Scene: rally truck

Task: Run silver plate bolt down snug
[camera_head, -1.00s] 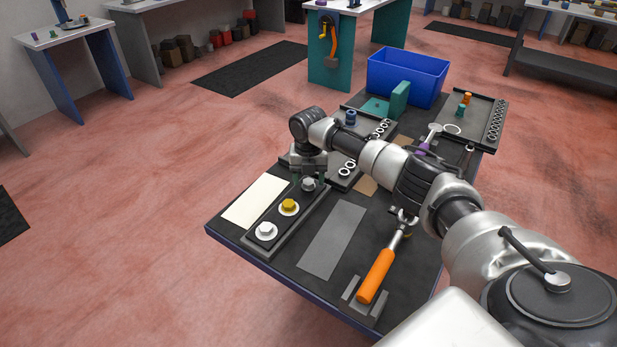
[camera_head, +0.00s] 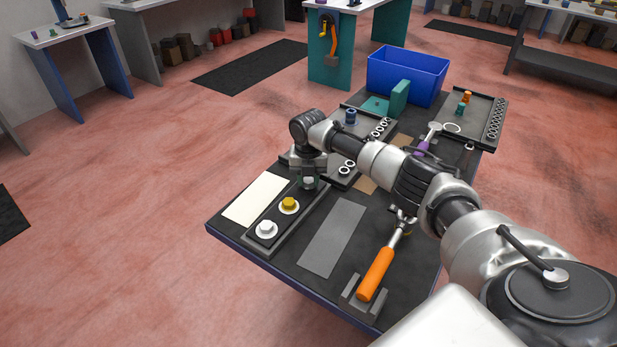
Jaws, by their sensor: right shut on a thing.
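A dark plate (camera_head: 277,217) lies near the left edge of the workbench with three bolts in a row. The near one is a white-silver bolt (camera_head: 266,228) on a pale washer. My right gripper (camera_head: 309,180) points down at the far end of the plate, shut on the silver bolt (camera_head: 308,184) there. The fingers and wrist partly hide this bolt, so I cannot tell whether its head touches the plate. My left gripper is not in view.
An orange-handled wrench (camera_head: 376,274) rests on a grey holder at the front right. A blue bin (camera_head: 407,77) and a tray with rings (camera_head: 484,112) stand at the back. A cream sheet (camera_head: 255,201) and a grey strip (camera_head: 332,239) flank the plate.

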